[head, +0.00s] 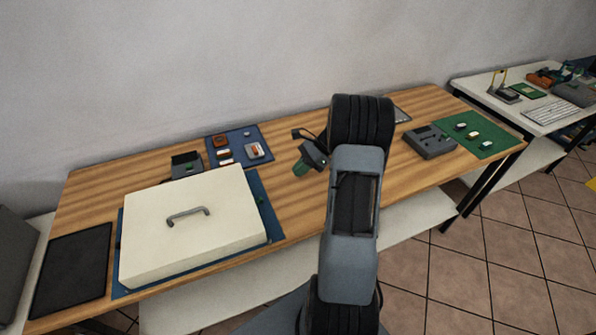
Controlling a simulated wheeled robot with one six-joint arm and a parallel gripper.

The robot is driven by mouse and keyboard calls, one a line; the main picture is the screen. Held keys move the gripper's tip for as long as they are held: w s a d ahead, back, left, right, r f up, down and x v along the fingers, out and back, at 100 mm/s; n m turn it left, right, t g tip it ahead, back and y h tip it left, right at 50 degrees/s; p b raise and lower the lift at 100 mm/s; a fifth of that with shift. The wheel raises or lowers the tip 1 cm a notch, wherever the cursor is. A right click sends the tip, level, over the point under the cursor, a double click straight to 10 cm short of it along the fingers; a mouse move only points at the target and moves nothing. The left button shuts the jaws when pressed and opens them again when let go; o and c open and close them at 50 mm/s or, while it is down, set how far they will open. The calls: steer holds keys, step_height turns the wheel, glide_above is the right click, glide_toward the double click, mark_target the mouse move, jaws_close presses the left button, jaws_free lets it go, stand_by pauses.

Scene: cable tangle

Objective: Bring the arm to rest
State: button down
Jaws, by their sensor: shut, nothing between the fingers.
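My arm rises from the bottom of the head view in front of the wooden table (295,208), its upper links standing over the table's right half. My gripper (301,168) shows to the left of the arm, a dark body with a green end pointing down-left over the middle of the table. It looks shut and holds nothing. The arm's upper joint hides part of the table behind it, and I cannot tell how high the gripper is above the wood.
A white lidded box (190,245) with a grey handle sits on a blue mat at left. A black pad (72,268), a blue tray (262,134) with small parts, a grey device (430,142) and a green mat (490,146) also lie there. A second table (540,122) stands at right.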

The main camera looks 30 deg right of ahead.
stand_by(0.4)
steer(key=shift+d+f+n, duration=0.1)
steer(key=shift+n, duration=0.2)
steer(key=s+f+n+g+h, duration=0.1)
steer(key=s+f+n, duration=0.1)
steer(key=s, duration=0.1)
steer(key=shift+f, duration=0.3)
steer(key=s+a+r+n+h, duration=0.1)
steer(key=n, duration=0.1)
steer(key=s+a+r+n+g+h, duration=0.1)
steer(key=s+a+n, duration=0.1)
steer(key=shift+h, duration=0.3)
steer(key=s+a+r+n+t+h, duration=0.2)
steer(key=s+a+r+n, duration=0.2)
steer(key=a+r+n, duration=0.2)
steer(key=s+a+r+n+t+h, duration=0.1)
steer(key=s+a+r+n+h, duration=0.2)
steer(key=s+a+r+n, duration=0.2)
steer(key=a+r+n, duration=0.2)
steer(key=a, duration=0.2)
steer(key=shift+a+n+t+h+p, duration=0.3)
steer(key=shift+n+t, duration=0.1)
